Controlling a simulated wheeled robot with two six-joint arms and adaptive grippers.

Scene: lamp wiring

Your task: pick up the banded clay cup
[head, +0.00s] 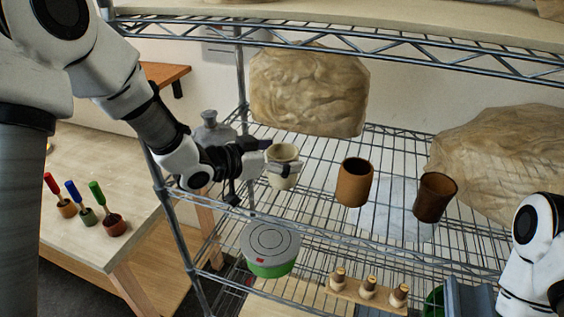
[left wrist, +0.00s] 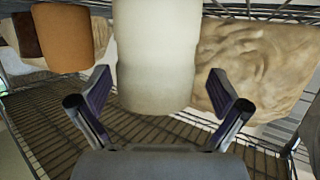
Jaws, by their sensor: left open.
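Three cups stand in a row on the wire shelf: a cream cup (head: 284,153), an orange-brown cup (head: 354,185) and a dark brown cup (head: 434,199). I cannot make out clear bands on any of them. My left gripper (head: 281,168) is open at the cream cup, with a finger on each side. In the left wrist view, the cream cup (left wrist: 155,55) stands upright between the spread fingertips (left wrist: 160,82), with gaps on both sides. The orange-brown cup (left wrist: 63,38) is to its left, with the dark brown cup (left wrist: 24,35) behind.
Wrapped, crumpled tan bundles (head: 310,92) (head: 505,155) stand behind the cups. An upper shelf (head: 350,15) runs above. Below are a round green-and-grey tin (head: 270,250) and a wooden holder with pegs (head: 366,292). A side table (head: 75,245) with colored-handled tools is at left.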

